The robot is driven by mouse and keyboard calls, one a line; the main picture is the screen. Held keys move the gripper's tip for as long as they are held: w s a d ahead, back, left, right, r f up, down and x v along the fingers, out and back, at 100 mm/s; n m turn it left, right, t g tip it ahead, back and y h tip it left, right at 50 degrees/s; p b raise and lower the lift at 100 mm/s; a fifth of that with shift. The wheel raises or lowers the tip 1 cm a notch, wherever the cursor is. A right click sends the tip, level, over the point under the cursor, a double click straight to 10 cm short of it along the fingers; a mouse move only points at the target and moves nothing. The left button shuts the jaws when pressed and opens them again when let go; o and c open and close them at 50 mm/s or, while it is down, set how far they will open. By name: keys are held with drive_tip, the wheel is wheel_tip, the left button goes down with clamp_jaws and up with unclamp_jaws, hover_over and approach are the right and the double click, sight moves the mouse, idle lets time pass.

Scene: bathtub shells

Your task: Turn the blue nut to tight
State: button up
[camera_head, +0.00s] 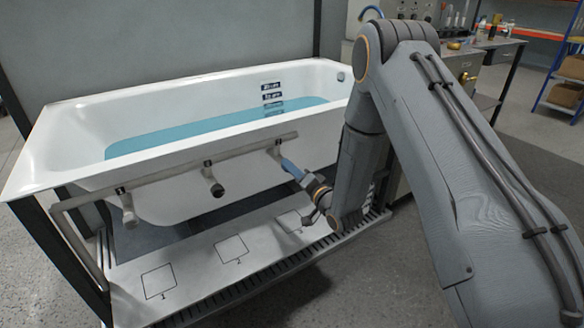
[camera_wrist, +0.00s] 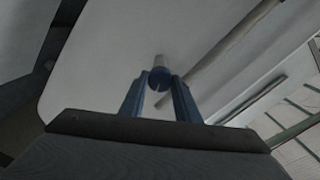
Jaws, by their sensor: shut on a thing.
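The bathtub (camera_head: 60,150) is white and holds blue water. A grey pipe (camera_head: 235,152) runs along its near side and carries several short stubs. My gripper (camera_head: 285,162) reaches from the right to the rightmost stub (camera_head: 276,150). In the wrist view my gripper (camera_wrist: 159,82) has its two blue fingers on either side of the small dark blue nut (camera_wrist: 160,77), shut on it. The nut sits at the end of a light stub in the wrist view. In the head view the fingers hide the nut. How tight it is cannot be told.
Two other stubs, the left one (camera_head: 128,212) and the middle one (camera_head: 212,182), stick out of the pipe. A pale tray (camera_head: 200,262) with numbered squares lies below. A workbench (camera_head: 490,42) and a blue shelf (camera_head: 560,75) stand behind. Grey floor is open in front.

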drive_tip(key=shift+d+m+p, duration=0.1)
drive_tip(key=shift+m+p, duration=0.5)
drive_tip(key=shift+m, duration=1.4)
drive_tip(key=o, duration=1)
drive_tip(key=shift+d, duration=0.1)
drive_tip(key=shift+o, duration=0.2)
drive_tip(key=v, duration=0.7)
drive_tip(key=shift+s+p, duration=0.3)
drive_tip(key=shift+d, duration=0.1)
